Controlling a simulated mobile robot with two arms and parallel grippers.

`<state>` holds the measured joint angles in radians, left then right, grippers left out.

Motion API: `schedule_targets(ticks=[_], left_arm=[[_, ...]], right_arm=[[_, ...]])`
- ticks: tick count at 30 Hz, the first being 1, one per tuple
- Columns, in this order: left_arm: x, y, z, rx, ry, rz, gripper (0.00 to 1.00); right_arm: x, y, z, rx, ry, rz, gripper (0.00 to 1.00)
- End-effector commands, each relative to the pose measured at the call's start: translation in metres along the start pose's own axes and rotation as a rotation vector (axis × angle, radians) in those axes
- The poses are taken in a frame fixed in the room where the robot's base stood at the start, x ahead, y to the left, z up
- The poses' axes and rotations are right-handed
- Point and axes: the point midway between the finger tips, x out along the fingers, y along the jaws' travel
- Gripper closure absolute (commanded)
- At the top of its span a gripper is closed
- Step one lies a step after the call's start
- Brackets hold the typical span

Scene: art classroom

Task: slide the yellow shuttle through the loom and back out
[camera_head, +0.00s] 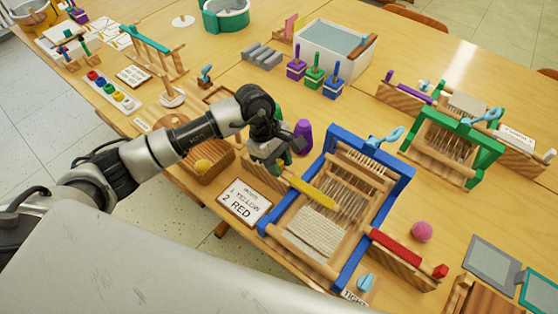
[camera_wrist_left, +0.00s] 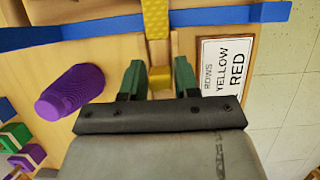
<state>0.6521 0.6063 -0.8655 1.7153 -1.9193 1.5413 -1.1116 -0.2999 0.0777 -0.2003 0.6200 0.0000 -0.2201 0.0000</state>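The blue loom (camera_head: 397,190) stands on the table with pale warp threads and woven cloth. The yellow shuttle (camera_head: 313,193) crosses the loom's left side, its inner end at the threads. In the left wrist view the shuttle (camera_wrist_left: 156,22) crosses the blue frame bar (camera_wrist_left: 215,16), and its near end lies between my green fingertips. My left gripper (camera_head: 283,163) is at the shuttle's outer end, just outside the loom. Its fingers (camera_wrist_left: 159,80) are apart, with narrow gaps seeming to show beside the shuttle. My right gripper is not in view.
A card (camera_head: 244,202) reading yellow, red lies left of the loom. A purple cone (camera_head: 303,137) stands behind the gripper. A red shuttle (camera_head: 396,246) rests on a wooden holder at the right, near a pink ball (camera_head: 422,232). A green loom (camera_head: 488,152) stands farther right.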

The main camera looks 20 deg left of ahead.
Motion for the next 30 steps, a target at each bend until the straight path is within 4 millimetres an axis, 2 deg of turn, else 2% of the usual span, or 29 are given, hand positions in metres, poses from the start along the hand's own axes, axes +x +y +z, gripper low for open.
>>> schedule_targets(ticks=[1,6,12,21,29,30], left_arm=[[0.0,0.0,0.0,0.0,0.0,0.0,0.77],[0.0,0.0,0.0,0.0,0.0,0.0,1.0],[0.001,0.0,0.003,0.002,-0.001,0.0,1.0],[0.017,0.001,0.042,0.002,-0.001,0.002,1.0],[0.018,0.0,0.045,0.001,-0.005,0.001,1.0],[0.018,0.0,0.045,0.001,-0.005,0.001,0.75]], right_arm=[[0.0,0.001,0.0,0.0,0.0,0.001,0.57],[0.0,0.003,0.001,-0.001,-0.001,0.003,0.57],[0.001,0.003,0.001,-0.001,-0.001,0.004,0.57],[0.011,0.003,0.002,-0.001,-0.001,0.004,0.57],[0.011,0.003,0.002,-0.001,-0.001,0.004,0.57],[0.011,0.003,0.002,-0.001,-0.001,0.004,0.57]])
